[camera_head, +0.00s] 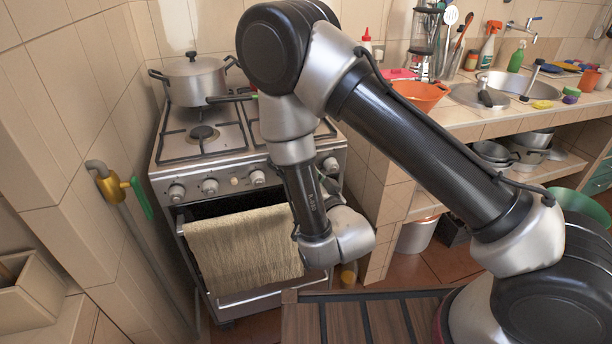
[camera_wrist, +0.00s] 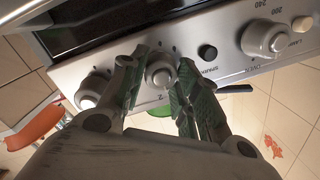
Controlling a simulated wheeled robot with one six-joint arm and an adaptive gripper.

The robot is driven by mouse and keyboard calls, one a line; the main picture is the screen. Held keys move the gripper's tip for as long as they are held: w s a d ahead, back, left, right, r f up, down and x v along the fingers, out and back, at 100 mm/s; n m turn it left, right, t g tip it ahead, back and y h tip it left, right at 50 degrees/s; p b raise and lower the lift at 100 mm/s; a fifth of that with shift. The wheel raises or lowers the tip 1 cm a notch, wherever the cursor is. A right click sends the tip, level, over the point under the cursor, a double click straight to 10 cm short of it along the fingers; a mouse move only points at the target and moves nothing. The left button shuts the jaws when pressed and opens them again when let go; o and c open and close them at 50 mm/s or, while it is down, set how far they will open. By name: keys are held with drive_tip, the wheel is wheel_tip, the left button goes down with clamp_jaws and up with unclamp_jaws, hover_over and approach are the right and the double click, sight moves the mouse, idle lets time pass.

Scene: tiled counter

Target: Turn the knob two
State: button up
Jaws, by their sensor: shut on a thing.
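In the wrist view, the silver-grey knob (camera_wrist: 159,73) on the stove's front panel sits between the two fingers of my gripper (camera_wrist: 160,70). A mark that looks like a 2 shows on the panel beside this knob. My gripper is shut on the knob, one finger on each side; the exact contact is hard to see. In the head view, my arm hides this knob and my fingers. The stove (camera_head: 196,137) stands against the tiled wall.
Another knob (camera_wrist: 93,87) is close beside my left finger, and the oven dial (camera_wrist: 265,38) is to the right. A towel (camera_head: 245,248) hangs on the oven door handle below. A pot (camera_head: 195,82) stands on the stove top.

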idle(0.3)
drive_tip(key=o, duration=1)
wheel_tip(320, 180, up, 10)
